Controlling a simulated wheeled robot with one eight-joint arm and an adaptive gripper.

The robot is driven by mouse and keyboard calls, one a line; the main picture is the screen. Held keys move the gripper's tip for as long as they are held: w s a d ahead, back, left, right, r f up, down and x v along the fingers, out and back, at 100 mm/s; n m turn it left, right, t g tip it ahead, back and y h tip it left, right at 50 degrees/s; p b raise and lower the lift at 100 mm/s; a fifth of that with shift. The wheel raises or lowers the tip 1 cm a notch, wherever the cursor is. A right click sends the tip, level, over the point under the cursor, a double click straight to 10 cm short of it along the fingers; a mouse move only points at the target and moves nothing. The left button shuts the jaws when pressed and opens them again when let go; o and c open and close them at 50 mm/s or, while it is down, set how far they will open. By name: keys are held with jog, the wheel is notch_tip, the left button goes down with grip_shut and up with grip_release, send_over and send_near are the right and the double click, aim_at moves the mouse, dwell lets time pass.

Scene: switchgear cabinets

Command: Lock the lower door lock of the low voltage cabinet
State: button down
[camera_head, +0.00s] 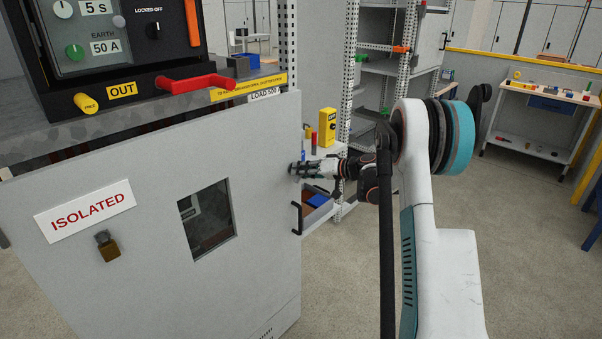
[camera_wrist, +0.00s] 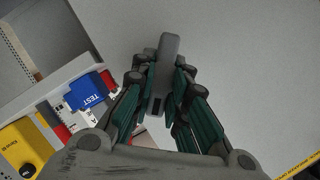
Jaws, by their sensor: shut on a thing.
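The cabinet door (camera_head: 150,215) is a light grey panel with a small dark window (camera_head: 207,218); it fills the left of the head view. My gripper (camera_head: 297,170) is at the door's right edge. In the wrist view, its green-padded fingers are shut on a grey elongated lock handle (camera_wrist: 168,52), one finger pair on each side. The handle stands against the plain grey door surface, its upper end showing beyond the fingertips. In the head view the lock is too small and covered by my gripper to make out.
Above the door is a red handle (camera_head: 195,83) on a dark breaker unit. An ISOLATED sign (camera_head: 85,210) and brass padlock (camera_head: 107,246) are on the door. A yellow box (camera_head: 327,127) and blue TEST item (camera_wrist: 90,92) lie beside the gripper.

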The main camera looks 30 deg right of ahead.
jog(key=m, duration=0.1)
jog(key=m+y+b, duration=0.1)
jog(key=m+y, duration=0.1)
jog(key=shift+d+f+m, duration=0.15)
jog(key=shift+f+m, duration=0.1)
jog(key=shift+m, duration=0.05)
jog(key=shift+f+m+t+y+b, duration=0.1)
jog(key=shift+m+t+y+b, duration=0.35)
jog(key=shift+m, duration=0.6)
jog(key=shift+m+t+y+b, duration=0.3)
jog(key=shift+m+b, duration=0.25)
jog(key=shift+m, duration=0.5)
jog(key=c, duration=1.6)
grip_release()
jog(key=shift+o, duration=0.2)
jog(key=shift+d, duration=0.1)
jog(key=v, duration=1.2)
